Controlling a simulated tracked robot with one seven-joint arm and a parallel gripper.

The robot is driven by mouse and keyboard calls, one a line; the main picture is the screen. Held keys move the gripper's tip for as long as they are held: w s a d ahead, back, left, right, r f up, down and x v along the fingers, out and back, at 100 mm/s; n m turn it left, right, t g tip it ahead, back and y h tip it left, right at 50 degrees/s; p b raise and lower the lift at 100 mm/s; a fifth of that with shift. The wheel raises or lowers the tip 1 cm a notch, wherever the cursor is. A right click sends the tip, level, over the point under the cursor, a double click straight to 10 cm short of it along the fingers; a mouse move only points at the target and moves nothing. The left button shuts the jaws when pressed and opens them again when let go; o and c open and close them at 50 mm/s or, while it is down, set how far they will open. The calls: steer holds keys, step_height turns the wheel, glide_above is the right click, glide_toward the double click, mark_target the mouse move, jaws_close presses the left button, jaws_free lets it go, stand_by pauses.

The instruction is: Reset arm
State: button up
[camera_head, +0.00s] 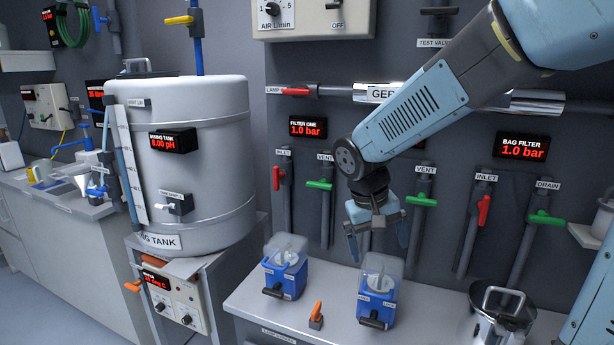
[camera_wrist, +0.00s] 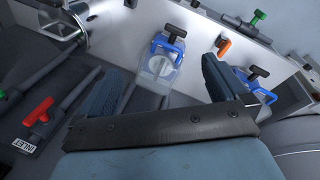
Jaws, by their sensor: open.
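My gripper (camera_head: 378,236) hangs from my blue-grey arm in front of the wall pipes, above the grey bench. Its two fingers are apart, with nothing between them. In the wrist view my gripper (camera_wrist: 160,82) also shows open, with a blue hopper with a clear lid (camera_wrist: 160,68) seen beyond the gap. In the head view this right blue hopper (camera_head: 377,297) stands on the bench below my gripper, apart from it. A second blue hopper (camera_head: 286,277) stands to its left; part of it shows behind a finger in the wrist view (camera_wrist: 262,92).
A large grey mixing tank (camera_head: 205,205) stands left on a stand. An orange-handled item (camera_head: 316,316) lies between the hoppers. A metal pot (camera_head: 497,320) stands right on the bench. Wall pipes carry red (camera_head: 484,210) and green (camera_head: 545,218) valve handles close behind my gripper.

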steer(key=s+d+r+t+y, duration=0.1)
steer(key=s+d+r+t, duration=0.1)
steer(key=s+d+r, duration=0.2)
steer(key=s+d+r+m+t+y, duration=0.1)
steer(key=s+d+r+t, duration=0.1)
steer(key=s+d+r, duration=0.3)
steer(key=shift+s+r+m+t+y, duration=0.3)
steer(key=shift+s+y, duration=0.1)
steer(key=shift+s, duration=1.6)
steer(key=shift+c, duration=0.5)
